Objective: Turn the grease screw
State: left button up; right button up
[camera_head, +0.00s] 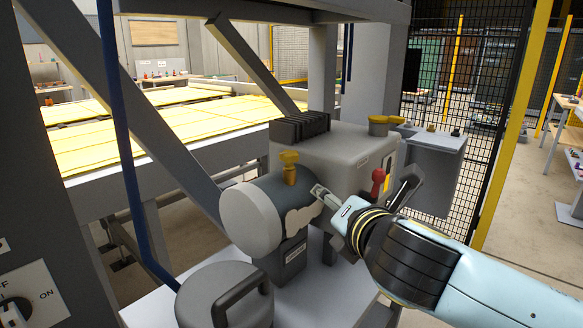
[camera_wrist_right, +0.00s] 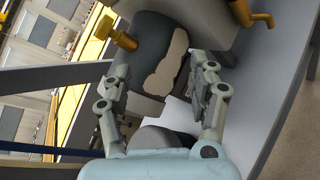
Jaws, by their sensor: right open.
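The yellow grease screw (camera_head: 289,167) stands upright on top of a dark grey cylinder (camera_head: 262,210) with a pale round end. In the right wrist view the yellow screw (camera_wrist_right: 120,36) is at the upper left, beyond one fingertip. My right gripper (camera_head: 363,182) is open and empty, to the right of the screw and apart from it. In the right wrist view its two fingers (camera_wrist_right: 162,78) are spread in front of the cylinder's cream patch (camera_wrist_right: 168,62). My left gripper is not in view.
A grey machine housing (camera_head: 335,155) with a black ribbed block, a yellow fitting (camera_head: 380,122) and a red lever (camera_head: 378,180) stands behind the cylinder. A handled round lid (camera_head: 225,295) is in front. A diagonal grey beam (camera_head: 150,110) and blue pole are at left.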

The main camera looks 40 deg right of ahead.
aim_at(292, 158)
jog(key=w+d+r+n+t, duration=0.1)
jog(key=w+n, duration=0.2)
jog(key=w, duration=0.1)
jog(key=w+d+r+n+t+p, duration=0.1)
jog(key=w+r+n, duration=0.1)
jog(key=w+n, duration=0.2)
jog(key=w+d+r+n+t+y, duration=0.1)
jog(key=w+n+t, duration=0.1)
jog(key=w+n, duration=0.2)
jog(key=shift+w+r+p, duration=0.25)
jog(key=shift+w+p, duration=0.1)
jog(key=shift+w, duration=0.45)
jog(key=c, duration=1.2)
jog(key=shift+a, duration=0.1)
jog(key=shift+m+h, duration=0.4)
